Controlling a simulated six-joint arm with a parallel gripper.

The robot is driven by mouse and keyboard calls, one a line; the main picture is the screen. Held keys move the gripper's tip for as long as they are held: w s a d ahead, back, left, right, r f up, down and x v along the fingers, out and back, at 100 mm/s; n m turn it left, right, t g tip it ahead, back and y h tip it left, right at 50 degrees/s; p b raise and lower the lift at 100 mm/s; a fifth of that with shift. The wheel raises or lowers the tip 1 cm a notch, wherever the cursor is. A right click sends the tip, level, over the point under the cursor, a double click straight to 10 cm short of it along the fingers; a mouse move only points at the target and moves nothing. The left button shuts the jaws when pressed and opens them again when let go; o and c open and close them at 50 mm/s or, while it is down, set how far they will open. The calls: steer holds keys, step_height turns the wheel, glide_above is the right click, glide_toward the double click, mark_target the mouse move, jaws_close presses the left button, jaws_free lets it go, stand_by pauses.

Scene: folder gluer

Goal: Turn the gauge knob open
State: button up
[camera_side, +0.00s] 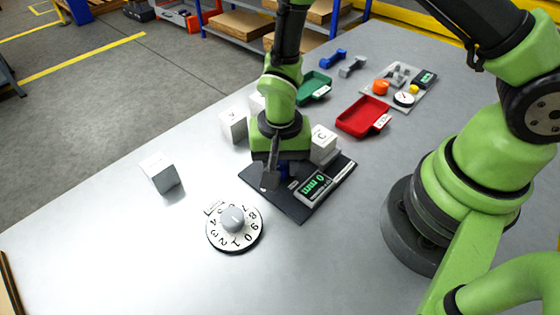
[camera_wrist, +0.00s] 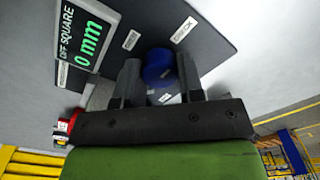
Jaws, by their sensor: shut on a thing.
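The gauge is a dark plate (camera_side: 308,207) on the table with a screen (camera_side: 314,187) that reads 0 mm. The screen also shows in the wrist view (camera_wrist: 84,38), with the words OFF SQUARE above the reading. A round blue knob (camera_wrist: 158,68) stands on the plate, and I take it as the gauge knob. My gripper (camera_wrist: 158,78) points down over the plate with its two dark fingers shut on the blue knob, one on each side. In the side view, my gripper (camera_side: 277,180) hides most of the knob. Small white labels (camera_wrist: 184,30) lie beside the knob.
A white numbered dial (camera_side: 221,239) with a grey knob sits in front of the plate. White blocks (camera_side: 161,173) stand to the left and behind; one (camera_side: 323,142) is close beside my gripper. Green (camera_side: 314,84) and red (camera_side: 360,116) trays lie farther back. The left front table is clear.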

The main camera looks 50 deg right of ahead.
mark_target(280, 165)
steer(key=shift+n, duration=0.3)
steer(key=n, duration=0.8)
steer(key=shift+n, duration=0.3)
steer(key=n, duration=0.4)
steer(key=shift+s+n, duration=0.1)
steer(key=shift+n, duration=2.1)
steer(key=o, duration=0.9)
step_height(280, 165, up, 10)
steer(key=shift+f, duration=0.1)
